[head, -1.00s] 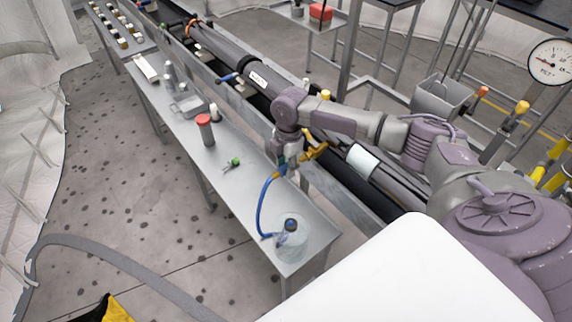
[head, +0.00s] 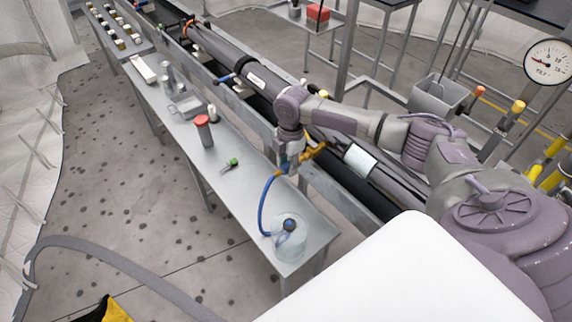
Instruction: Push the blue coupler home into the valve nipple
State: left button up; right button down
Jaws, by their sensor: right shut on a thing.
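My right gripper (head: 286,165) is at the near part of the metal bench, by its right edge. It is shut on the blue coupler, which is mostly hidden by the fingers. A blue hose (head: 263,205) runs from the gripper down to a clear bottle (head: 289,240) with a dark blue cap on the bench. A yellow valve part (head: 314,151) shows just right of the gripper, beside the long dark pipe. I cannot see the nipple clearly, nor tell whether the coupler touches it. My left gripper is not in view.
The metal bench (head: 240,191) holds a red-capped cylinder (head: 204,130), a small green-ended item (head: 231,163) and a grey tray (head: 186,107). The pipe (head: 236,68) runs alongside. A dial gauge (head: 548,63) is at upper right. Bench space left of the hose is clear.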

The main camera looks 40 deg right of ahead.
jog(key=shift+w+d, duration=0.1)
jog(key=shift+d, duration=1.05)
jog(key=c, duration=0.7)
grip_release()
jog(key=shift+r, duration=0.1)
jog(key=r, duration=0.8)
jog(key=d+r, duration=0.1)
jog(key=r, duration=0.2)
jog(key=shift+r, duration=0.4)
jog(key=shift+a, duration=0.1)
